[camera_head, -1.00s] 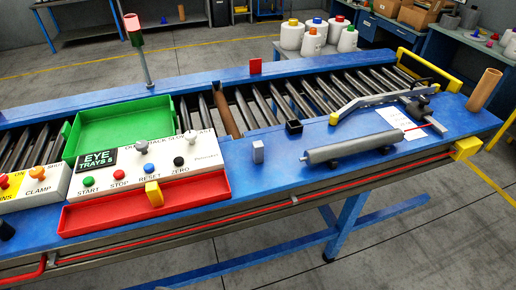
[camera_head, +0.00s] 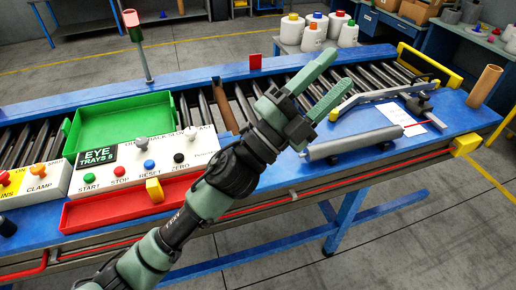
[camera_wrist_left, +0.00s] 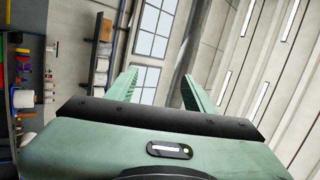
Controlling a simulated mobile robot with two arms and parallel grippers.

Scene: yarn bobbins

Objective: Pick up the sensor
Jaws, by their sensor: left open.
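My left gripper (camera_head: 338,68) reaches in from the lower left over the conveyor bench, fingers spread and nothing between them. Its two open fingers also show in the left wrist view (camera_wrist_left: 160,76), facing windows and the ceiling. No thing is clearly recognisable as the sensor. A small grey block and a small black open box stood on the blue bench edge earlier; the arm and gripper now cover those spots. My right gripper is not in view.
A grey roller (camera_head: 352,144) lies along the bench edge (camera_head: 300,172), right of the arm. A green tray (camera_head: 120,130), a button panel (camera_head: 140,165) and a red tray (camera_head: 105,211) are at left. A brown tube (camera_head: 484,87) stands at far right.

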